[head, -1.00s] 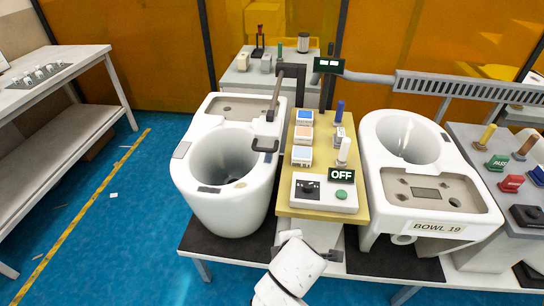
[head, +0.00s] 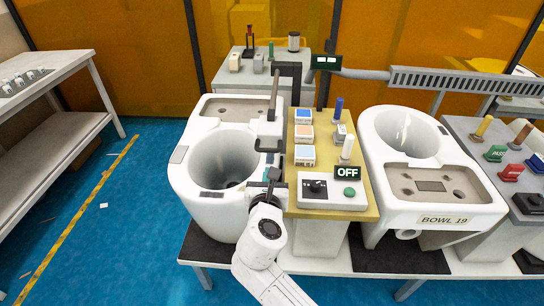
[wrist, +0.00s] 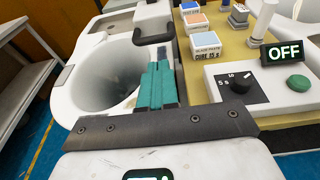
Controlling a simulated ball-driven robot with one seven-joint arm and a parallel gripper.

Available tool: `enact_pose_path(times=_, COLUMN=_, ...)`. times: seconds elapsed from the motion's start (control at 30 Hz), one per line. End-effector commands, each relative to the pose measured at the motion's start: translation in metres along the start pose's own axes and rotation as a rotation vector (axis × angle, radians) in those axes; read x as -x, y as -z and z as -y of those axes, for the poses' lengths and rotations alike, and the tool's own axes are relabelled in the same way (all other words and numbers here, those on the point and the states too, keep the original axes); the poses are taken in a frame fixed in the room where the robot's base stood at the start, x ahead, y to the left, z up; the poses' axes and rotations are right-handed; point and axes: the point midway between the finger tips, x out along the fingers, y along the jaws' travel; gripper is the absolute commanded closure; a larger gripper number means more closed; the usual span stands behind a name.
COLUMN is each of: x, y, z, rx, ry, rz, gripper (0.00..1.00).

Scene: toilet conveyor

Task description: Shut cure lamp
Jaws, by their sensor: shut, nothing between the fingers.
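A dark post with a bent arm (head: 289,70), which looks like the cure lamp's, stands behind the left white bowl (head: 187,175). A grey bar (head: 273,97) comes from it along the bowl's right side. A black U-shaped handle (head: 265,149) sits over the bowl's right rim; it also shows in the wrist view (wrist: 152,38). My gripper (head: 276,163) is shut and empty, just on the near side of the handle. Its teal fingers (wrist: 159,68) point toward the handle in the wrist view. I cannot tell whether they touch it.
Right of my gripper, a yellow board (head: 370,213) carries labelled blocks (head: 305,155), a knob (head: 315,187), a green button (head: 349,191) and an OFF display (head: 347,172). A second bowl, labelled BOWL 19 (head: 440,220), stands farther right.

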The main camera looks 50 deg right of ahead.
Motion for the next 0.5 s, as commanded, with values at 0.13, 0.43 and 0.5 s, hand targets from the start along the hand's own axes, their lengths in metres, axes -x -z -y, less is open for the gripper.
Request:
enact_pose_path(times=0.13, x=-0.031, y=-0.001, z=0.001, rx=-0.001, ry=0.004, rz=0.000, gripper=1.00)
enact_pose_path(times=0.43, x=-0.082, y=-0.001, z=0.001, rx=-0.001, ry=0.003, rz=-0.001, gripper=1.00)
enact_pose_path(times=0.5, x=-0.089, y=-0.001, z=0.001, rx=-0.002, ry=0.002, rz=-0.001, gripper=1.00)
